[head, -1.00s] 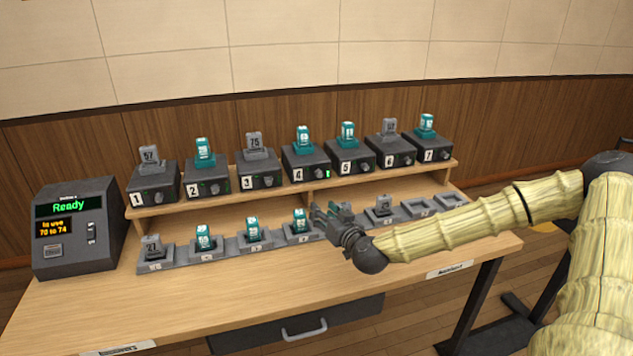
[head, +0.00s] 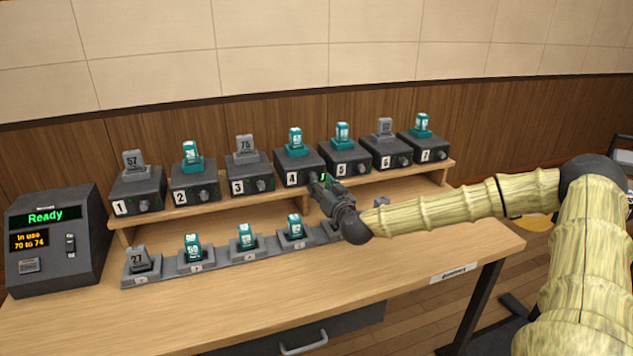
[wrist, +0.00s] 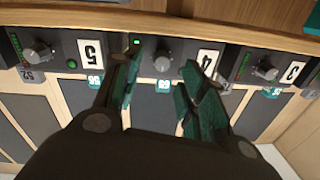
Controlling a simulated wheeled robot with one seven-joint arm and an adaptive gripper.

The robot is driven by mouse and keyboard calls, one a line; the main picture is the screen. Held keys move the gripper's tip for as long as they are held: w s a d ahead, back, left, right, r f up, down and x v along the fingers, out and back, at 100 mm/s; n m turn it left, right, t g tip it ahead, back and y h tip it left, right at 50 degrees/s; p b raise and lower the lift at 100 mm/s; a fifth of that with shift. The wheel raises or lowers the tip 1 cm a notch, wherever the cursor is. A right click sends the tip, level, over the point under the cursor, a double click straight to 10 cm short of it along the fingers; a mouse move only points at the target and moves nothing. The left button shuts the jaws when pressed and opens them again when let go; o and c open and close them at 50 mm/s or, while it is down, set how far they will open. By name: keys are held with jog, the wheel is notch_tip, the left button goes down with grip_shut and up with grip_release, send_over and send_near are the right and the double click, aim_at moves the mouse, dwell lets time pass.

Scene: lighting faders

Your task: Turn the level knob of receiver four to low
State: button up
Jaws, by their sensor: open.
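Receiver four (head: 297,163) is a dark box on the shelf with a white "4" label and a teal pack on top. In the wrist view its label (wrist: 208,60) shows upside down, with the level knob (wrist: 162,64) beside it. My gripper (head: 322,184) is in front of the right part of receiver four's face and hides the knob in the head view. In the wrist view my gripper (wrist: 170,72) is open, one finger on each side of the knob. I cannot tell whether the fingers touch it. A small green light (wrist: 136,42) shows near the left finger.
Receiver five (head: 345,158) and receiver three (head: 250,170) stand close on either side. Chargers with packs, such as a teal one (head: 247,237), line the desk below the shelf. A console (head: 52,240) reads "Ready". The desk front is clear.

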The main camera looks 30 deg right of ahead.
jog(key=shift+w+d, duration=0.15)
jog(key=shift+w, duration=0.75)
jog(key=shift+w+d, duration=0.1)
jog(key=shift+w, duration=0.8)
grip_shut()
